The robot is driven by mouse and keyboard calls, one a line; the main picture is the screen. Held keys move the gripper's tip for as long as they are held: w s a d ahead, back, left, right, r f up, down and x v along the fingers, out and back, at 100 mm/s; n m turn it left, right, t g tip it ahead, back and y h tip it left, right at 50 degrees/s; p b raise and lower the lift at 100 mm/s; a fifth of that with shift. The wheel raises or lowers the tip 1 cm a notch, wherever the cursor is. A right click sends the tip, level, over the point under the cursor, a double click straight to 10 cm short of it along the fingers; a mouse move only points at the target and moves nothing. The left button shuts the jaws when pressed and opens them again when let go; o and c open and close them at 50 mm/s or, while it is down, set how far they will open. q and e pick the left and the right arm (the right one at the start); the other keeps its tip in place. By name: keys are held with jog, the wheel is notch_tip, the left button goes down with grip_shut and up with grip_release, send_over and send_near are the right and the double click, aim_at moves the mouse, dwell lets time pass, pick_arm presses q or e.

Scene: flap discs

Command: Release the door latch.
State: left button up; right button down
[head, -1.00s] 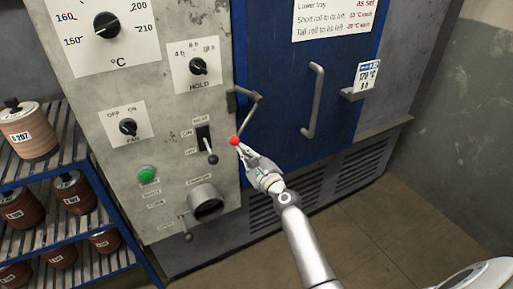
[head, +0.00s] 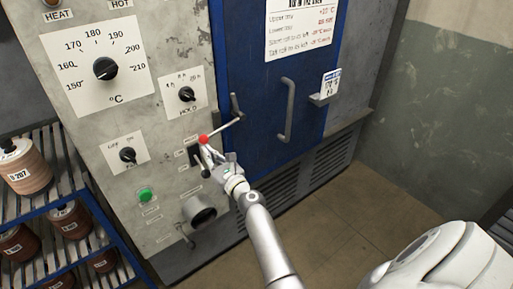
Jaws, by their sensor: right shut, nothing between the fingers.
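The blue oven door (head: 257,88) is closed against the grey cabinet. Its latch lever (head: 225,127) is at the door's left edge and slants down-left from its pivot to a red knob (head: 203,139), over the grey control panel. My right gripper (head: 206,150) is shut just below the red knob, with its fingertips at or very near it. I cannot tell whether they touch. Nothing shows between its fingers. A grey door handle (head: 288,110) stands right of the latch. My left gripper is not in view.
The control panel carries a temperature dial (head: 105,69), a hold knob (head: 186,94), a fan knob (head: 127,155) and a green button (head: 144,194). A round pipe outlet (head: 199,211) juts out below my gripper. A blue rack (head: 65,190) with wound rolls stands left. The floor at right is clear.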

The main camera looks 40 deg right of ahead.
jog(key=shift+a+r, duration=0.15)
jog(key=shift+r, duration=0.2)
jog(key=s+f, duration=0.1)
jog(key=s, duration=1.1)
jog(key=shift+d, duration=0.3)
dwell(0.3)
